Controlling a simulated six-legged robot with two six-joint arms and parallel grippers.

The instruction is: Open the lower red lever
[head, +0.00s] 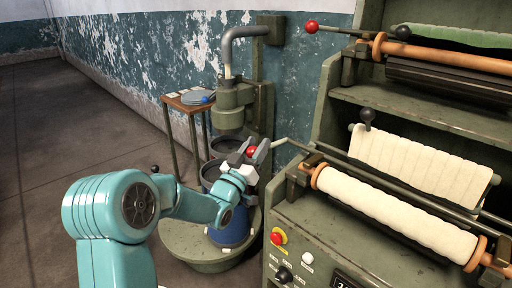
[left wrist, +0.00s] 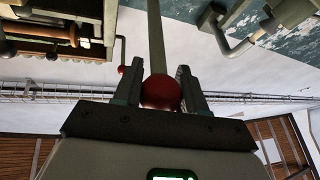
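The lower red lever shows its round red knob (head: 251,151) in the head view, at the end of a thin grey rod coming from the left end of the lower roller. In the left wrist view the knob (left wrist: 161,92) sits between the two fingers of my left gripper (left wrist: 161,84) and fills the gap between them, with the rod (left wrist: 156,40) running away upward. In the head view my left gripper (head: 250,155) has its fingers on either side of the knob, partly hiding the rod. My right gripper is in neither view.
An upper lever with a red knob (head: 312,26) sticks out above. The green machine (head: 340,236) with cloth-covered rollers (head: 395,212) fills the right. A drum (head: 231,231) stands below my gripper. A small table (head: 188,103) is behind; floor at left is clear.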

